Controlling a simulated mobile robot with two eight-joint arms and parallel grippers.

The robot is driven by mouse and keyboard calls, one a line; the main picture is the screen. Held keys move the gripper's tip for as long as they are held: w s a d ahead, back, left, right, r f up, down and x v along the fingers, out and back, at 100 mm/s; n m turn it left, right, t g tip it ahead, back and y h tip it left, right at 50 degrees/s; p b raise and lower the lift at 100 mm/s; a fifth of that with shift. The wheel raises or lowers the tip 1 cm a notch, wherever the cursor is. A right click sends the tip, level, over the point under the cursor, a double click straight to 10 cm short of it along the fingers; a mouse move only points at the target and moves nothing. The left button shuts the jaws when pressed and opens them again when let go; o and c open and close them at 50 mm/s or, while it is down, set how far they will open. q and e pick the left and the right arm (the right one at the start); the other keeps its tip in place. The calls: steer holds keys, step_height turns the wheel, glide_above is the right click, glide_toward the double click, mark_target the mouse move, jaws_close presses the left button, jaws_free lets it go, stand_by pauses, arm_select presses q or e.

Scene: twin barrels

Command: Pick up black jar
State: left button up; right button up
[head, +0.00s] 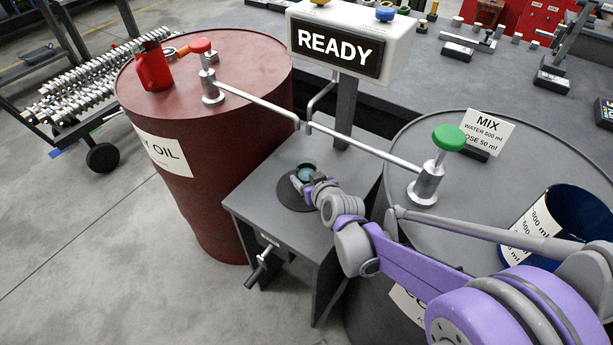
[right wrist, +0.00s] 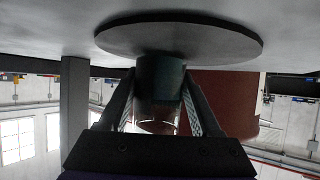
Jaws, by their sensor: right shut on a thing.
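The black jar (head: 307,170) is a small dark cup with a teal-looking inside. It stands over a round dark disc (head: 288,194) on the grey stand between the two barrels. My right gripper (head: 304,183) reaches in from the right and is shut on the jar. In the right wrist view the jar (right wrist: 160,80) sits between both fingers of the gripper (right wrist: 160,95), next to the disc (right wrist: 180,38). That view appears upside down, and I cannot tell whether the jar touches the disc. My left gripper is not in view.
A red oil barrel (head: 195,120) stands left of the stand (head: 262,175), a grey barrel (head: 440,125) right. A tap pipe (head: 345,138) crosses above the stand. A READY display (head: 350,45) rises behind. A blue measuring cup (head: 570,215) sits on the grey barrel.

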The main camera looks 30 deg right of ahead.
mark_target(305, 160)
jaws_close()
steer(key=shift+s+a+r, duration=0.1)
steer(key=shift+a+r, duration=0.1)
steer(key=shift+r, duration=0.25)
step_height(305, 160, up, 6)
steer(key=p, duration=0.3)
steer(key=shift+r, duration=0.15)
steer(key=s+a+p, duration=0.1)
steer(key=s+a, duration=0.4)
steer(key=a, duration=0.3)
steer(key=s+a+p, duration=0.1)
steer(key=s+a, duration=0.4)
steer(key=a, duration=0.4)
